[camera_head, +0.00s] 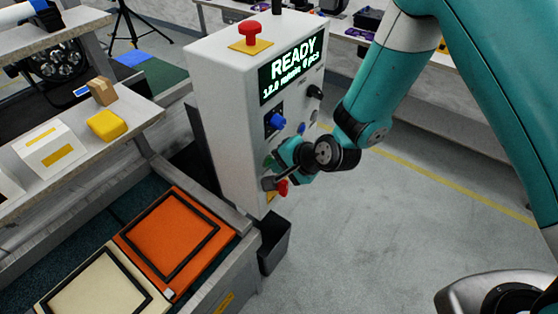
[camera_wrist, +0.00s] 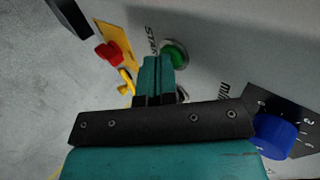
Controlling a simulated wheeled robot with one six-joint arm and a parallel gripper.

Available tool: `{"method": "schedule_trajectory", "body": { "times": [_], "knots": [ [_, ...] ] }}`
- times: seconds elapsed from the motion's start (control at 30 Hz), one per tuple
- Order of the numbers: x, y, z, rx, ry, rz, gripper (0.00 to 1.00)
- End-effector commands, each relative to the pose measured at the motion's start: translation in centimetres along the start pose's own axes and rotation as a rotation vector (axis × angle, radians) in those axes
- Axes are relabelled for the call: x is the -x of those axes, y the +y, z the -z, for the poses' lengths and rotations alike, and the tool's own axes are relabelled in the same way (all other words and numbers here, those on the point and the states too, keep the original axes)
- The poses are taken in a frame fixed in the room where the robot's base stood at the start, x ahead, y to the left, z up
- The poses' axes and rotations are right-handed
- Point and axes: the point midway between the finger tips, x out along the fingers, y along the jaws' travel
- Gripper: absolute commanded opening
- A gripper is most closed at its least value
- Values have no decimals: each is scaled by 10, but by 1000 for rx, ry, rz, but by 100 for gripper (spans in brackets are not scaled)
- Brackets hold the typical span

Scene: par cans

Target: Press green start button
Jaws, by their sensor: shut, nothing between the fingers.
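The green start button (camera_wrist: 176,52) is a round button on the grey panel in the wrist view, with a partly visible "START" label beside it. My gripper (camera_wrist: 151,62) is shut and empty, its teal fingers together. In that view the fingertips lie just left of the green button and overlap its lower-left edge. I cannot tell whether they touch the panel. In the head view my gripper (camera_head: 277,164) is at the lower front of the white control cabinet (camera_head: 222,105). The green button (camera_head: 268,161) shows only partly there, beside the gripper.
A blue knob (camera_wrist: 276,134) sticks out at the right of the wrist view. A red switch (camera_wrist: 109,53) on a yellow plate is at the left. A red mushroom button (camera_head: 249,32) tops the cabinet; its screen (camera_head: 293,67) reads "READY". Open floor lies right of the cabinet.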

Motion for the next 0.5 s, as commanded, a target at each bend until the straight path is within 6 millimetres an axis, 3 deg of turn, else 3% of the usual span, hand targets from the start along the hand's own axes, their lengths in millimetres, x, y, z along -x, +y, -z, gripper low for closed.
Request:
{"method": "schedule_trajectory", "body": {
  "times": [0.5],
  "knots": [
    [-15, -15, -1, 4, -1, 7, 0]
  ]
}}
